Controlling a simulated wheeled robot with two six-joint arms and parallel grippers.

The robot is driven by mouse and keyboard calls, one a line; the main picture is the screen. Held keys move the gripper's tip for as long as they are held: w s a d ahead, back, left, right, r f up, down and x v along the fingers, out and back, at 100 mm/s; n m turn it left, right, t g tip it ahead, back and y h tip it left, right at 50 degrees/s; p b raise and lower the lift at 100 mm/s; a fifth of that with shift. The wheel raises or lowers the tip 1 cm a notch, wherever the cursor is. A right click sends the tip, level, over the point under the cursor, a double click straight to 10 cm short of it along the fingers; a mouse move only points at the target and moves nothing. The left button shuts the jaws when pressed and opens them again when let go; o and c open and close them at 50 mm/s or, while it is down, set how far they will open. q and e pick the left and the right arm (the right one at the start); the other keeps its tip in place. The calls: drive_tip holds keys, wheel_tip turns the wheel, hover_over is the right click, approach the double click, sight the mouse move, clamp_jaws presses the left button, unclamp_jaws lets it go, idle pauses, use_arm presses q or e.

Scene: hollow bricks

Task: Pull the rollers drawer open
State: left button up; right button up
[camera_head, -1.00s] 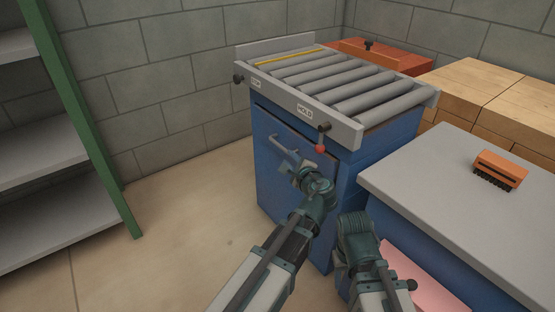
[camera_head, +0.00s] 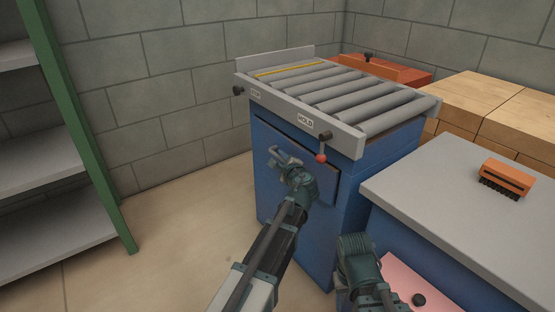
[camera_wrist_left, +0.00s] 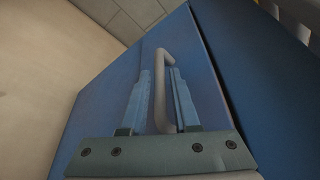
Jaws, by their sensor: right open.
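The rollers drawer (camera_head: 330,185) is the blue front under the roller table; it also fills much of the left wrist view (camera_wrist_left: 205,90). Its light bar handle (camera_wrist_left: 163,65) lies between the two fingers of my left gripper (camera_wrist_left: 161,85), close against them. In the head view my left gripper (camera_head: 284,158) is at the drawer front and covers most of the handle. It looks shut on the handle. My right gripper (camera_head: 356,245) is low in front of the blue cabinets, empty as far as I see; its fingertips are hard to make out.
Above the drawer is the roller table (camera_head: 340,88), with a red-knobbed lever (camera_head: 321,157) hanging at its front. A grey-topped cabinet (camera_head: 450,190) with an orange brush (camera_head: 506,178) stands right. A green-framed shelf (camera_head: 85,140) stands left. Floor (camera_head: 180,235) between is clear.

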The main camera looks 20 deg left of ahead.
use_arm(q)
drive_tip(key=shift+x, duration=1.45)
clamp_jaws()
idle(0.4)
